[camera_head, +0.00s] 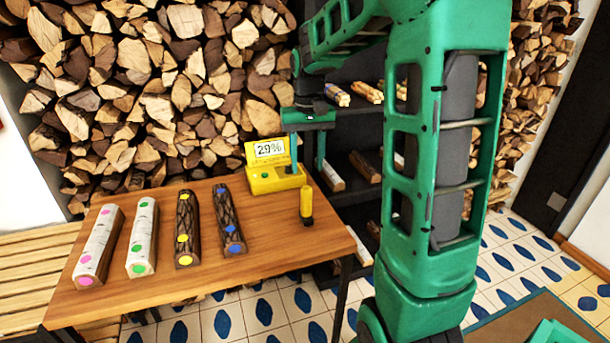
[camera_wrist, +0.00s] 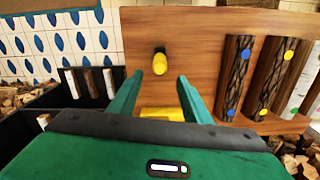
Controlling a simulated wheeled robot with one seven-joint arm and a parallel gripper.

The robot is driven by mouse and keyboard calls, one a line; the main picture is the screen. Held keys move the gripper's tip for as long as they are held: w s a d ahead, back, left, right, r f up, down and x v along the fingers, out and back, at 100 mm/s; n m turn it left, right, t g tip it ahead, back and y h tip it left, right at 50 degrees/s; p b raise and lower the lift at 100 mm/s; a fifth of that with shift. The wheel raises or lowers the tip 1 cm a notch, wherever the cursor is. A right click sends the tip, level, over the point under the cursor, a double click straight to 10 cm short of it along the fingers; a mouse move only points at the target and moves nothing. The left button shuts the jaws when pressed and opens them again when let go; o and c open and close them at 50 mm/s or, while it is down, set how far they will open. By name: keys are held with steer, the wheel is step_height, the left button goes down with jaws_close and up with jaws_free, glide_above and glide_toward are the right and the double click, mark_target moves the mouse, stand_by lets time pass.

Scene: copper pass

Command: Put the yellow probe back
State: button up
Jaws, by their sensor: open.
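Several split logs with coloured dots, such as a dark one with blue dots (camera_head: 230,222), lie on the table (camera_head: 270,258) to the left. A dark shelf (camera_head: 345,215) with log pieces stands behind at right. Stacked firewood (camera_head: 150,90) fills the back wall.

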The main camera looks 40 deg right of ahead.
steer(key=shift+s+r, duration=0.2)
steer(key=shift+s, duration=0.1)
steer(key=s+a+f, duration=0.1)
steer(key=s, duration=1.3)
steer(key=s+a+f+m, duration=0.1)
steer(key=s+a+f, duration=0.1)
steer(key=s, duration=1.2)
steer(key=shift+f, duration=0.25)
steer(key=shift+w, duration=0.1)
steer(key=shift+w+f, duration=0.25)
steer(key=shift+w, duration=0.35)
